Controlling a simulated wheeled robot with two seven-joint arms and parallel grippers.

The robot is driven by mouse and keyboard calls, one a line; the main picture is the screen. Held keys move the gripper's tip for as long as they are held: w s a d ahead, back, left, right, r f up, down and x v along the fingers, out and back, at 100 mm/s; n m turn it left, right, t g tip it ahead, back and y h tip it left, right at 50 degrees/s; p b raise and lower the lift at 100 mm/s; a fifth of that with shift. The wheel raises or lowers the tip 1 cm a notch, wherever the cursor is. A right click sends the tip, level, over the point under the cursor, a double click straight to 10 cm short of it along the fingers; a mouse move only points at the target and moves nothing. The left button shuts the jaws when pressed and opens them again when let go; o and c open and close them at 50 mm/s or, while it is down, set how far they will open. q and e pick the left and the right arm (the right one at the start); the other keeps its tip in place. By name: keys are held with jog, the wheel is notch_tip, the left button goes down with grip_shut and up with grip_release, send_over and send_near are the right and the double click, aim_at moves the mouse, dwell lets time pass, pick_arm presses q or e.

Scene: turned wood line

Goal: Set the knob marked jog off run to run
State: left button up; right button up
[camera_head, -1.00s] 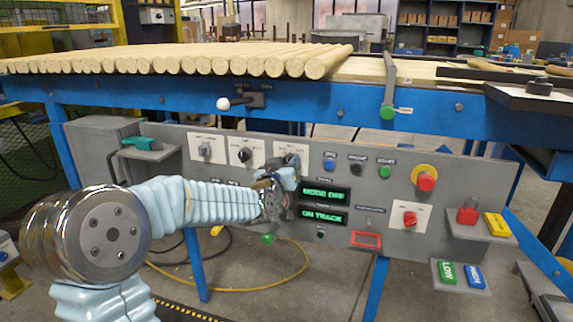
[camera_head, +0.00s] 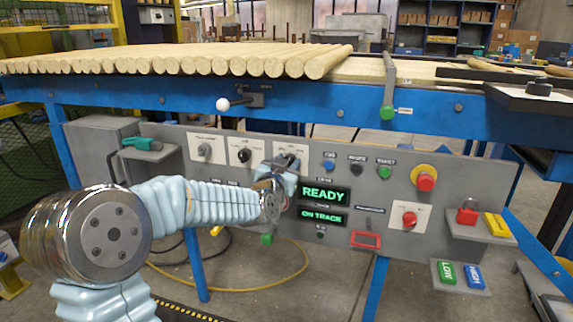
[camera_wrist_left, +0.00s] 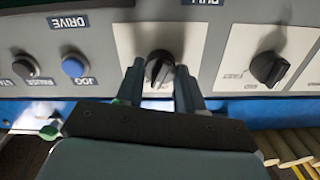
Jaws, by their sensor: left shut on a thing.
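The knob (camera_wrist_left: 159,68) is black on a white plate, third from the left along the panel's top row. Its plate also shows in the head view (camera_head: 291,148), but its lettering is too small or hidden to read. My left gripper (camera_head: 284,168) is shut on this knob, with one finger on each side of it in the wrist view. My right gripper is not in view.
Two other knobs (camera_head: 204,149) (camera_head: 243,155) sit left of the gripped one. Blue, black and green buttons (camera_head: 329,165) are to its right, then a red emergency button (camera_head: 427,180). A lever with a white ball (camera_head: 223,104) sticks out above the panel.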

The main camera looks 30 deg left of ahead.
pick_arm(q)
jog(key=shift+d+m+p, duration=0.1)
jog(key=shift+m+p, duration=0.2)
jog(key=shift+m, duration=1.8)
jog(key=o, duration=1)
jog(key=shift+o, duration=0.2)
jog(key=v, duration=1.3)
jog(key=shift+s, duration=0.4)
